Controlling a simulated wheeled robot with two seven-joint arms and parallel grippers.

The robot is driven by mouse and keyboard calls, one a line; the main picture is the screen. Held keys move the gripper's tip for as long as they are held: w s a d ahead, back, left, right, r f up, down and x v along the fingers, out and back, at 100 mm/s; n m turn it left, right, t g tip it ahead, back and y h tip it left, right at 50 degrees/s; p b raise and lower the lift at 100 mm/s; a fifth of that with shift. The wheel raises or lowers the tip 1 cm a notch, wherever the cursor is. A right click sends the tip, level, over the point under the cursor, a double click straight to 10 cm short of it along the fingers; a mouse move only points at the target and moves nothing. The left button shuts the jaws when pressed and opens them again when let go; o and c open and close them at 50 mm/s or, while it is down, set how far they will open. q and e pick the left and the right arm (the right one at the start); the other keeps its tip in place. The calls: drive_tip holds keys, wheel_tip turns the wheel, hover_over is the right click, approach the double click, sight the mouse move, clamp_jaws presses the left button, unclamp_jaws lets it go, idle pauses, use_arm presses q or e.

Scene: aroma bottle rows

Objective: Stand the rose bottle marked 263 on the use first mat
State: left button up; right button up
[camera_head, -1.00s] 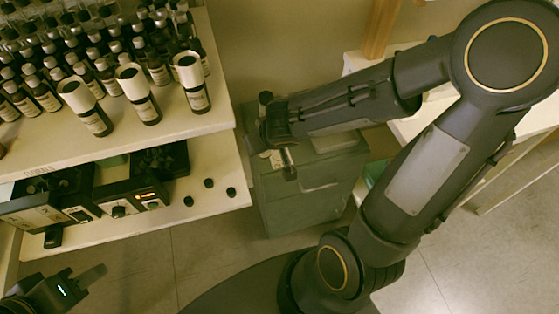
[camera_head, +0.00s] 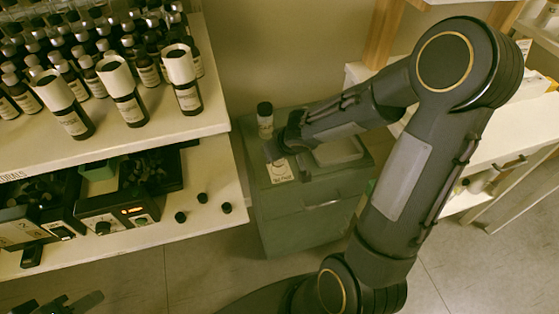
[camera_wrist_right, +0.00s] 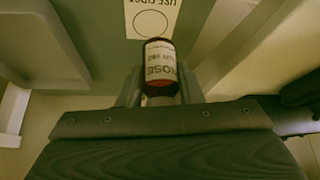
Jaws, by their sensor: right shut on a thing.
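The rose bottle (camera_wrist_right: 160,68), dark red-brown with a pale label, is between the two fingers of my right gripper (camera_wrist_right: 160,92) in the wrist view. Its label reads upside down there. In the head view my right gripper (camera_head: 274,151) is over the green cabinet, at the far edge of the use first mat; the held bottle is hard to make out there. The mat (camera_head: 281,172) is a pale card with a printed circle. It also shows beyond the bottle in the wrist view (camera_wrist_right: 151,22), its circle uncovered. My left gripper (camera_head: 72,304) is mostly cut off at the lower left.
Another dark-capped bottle (camera_head: 265,121) stands on the green cabinet (camera_head: 322,218) behind the mat. The shelf (camera_head: 160,142) at left holds rows of bottles, several with tall white caps. Below are devices (camera_head: 118,210) and small black caps (camera_head: 203,198). A grey tray (camera_head: 338,151) lies right of my gripper.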

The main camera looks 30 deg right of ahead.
drive_tip(key=shift+w+d+f, duration=0.3)
drive_tip(key=shift+w+f, duration=0.05)
drive_tip(key=shift+f, duration=0.25)
drive_tip(key=shift+w+d+f+b, duration=0.1)
drive_tip(key=shift+f+b, duration=0.55)
drive_tip(key=shift+f, duration=0.25)
drive_tip(key=shift+w+d+f+b, duration=0.1)
drive_tip(key=shift+f+b, duration=0.55)
drive_tip(key=shift+f, duration=0.2)
drive_tip(key=shift+f, duration=0.15)
drive_tip(key=o, duration=1.1)
drive_tip(key=shift+c, duration=0.2)
